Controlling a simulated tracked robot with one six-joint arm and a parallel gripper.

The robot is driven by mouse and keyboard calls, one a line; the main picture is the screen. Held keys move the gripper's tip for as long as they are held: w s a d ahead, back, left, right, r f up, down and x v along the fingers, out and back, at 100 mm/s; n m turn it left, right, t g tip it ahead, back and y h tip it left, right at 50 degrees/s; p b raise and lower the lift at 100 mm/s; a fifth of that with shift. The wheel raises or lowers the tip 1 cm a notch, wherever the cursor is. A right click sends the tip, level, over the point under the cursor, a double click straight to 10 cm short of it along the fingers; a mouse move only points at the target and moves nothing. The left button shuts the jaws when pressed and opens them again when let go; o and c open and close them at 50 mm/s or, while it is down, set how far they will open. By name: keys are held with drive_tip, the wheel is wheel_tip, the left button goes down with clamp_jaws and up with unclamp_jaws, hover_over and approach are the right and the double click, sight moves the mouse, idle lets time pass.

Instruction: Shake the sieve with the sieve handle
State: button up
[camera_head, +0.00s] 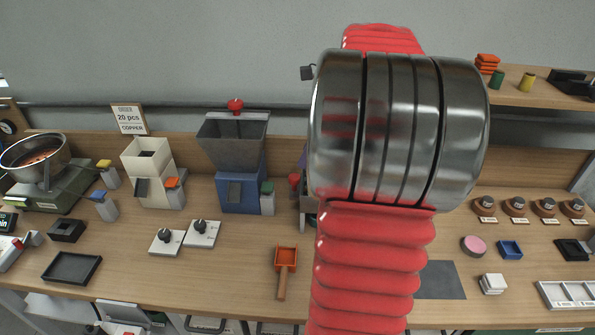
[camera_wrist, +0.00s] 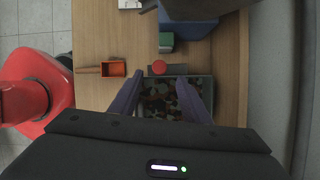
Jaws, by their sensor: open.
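The sieve (camera_wrist: 211,88) is a grey box holding mixed brown, green and reddish pieces, seen below me in the wrist view. Its red ball handle (camera_wrist: 158,67) sticks out at the sieve's upper edge in that view. The handle also shows in the head view (camera_head: 294,181), just left of my red arm, which hides most of the sieve. My gripper (camera_wrist: 160,76) is open, with its two purplish fingers over the sieve. The red ball appears between and just beyond the fingertips, with gaps on both sides. I cannot tell the height between fingers and ball.
An orange scoop (camera_head: 286,257) lies on the wooden bench left of my arm. A blue machine with a grey hopper (camera_head: 233,140) and a green button block (camera_head: 267,197) stand left of the handle. Two knob plates (camera_head: 202,233) lie nearby. The bench front is mostly clear.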

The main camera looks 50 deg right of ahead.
sight(294, 176)
drive_tip(key=x, duration=0.8)
drive_tip(key=shift+s, duration=0.1)
clamp_jaws()
idle(0.4)
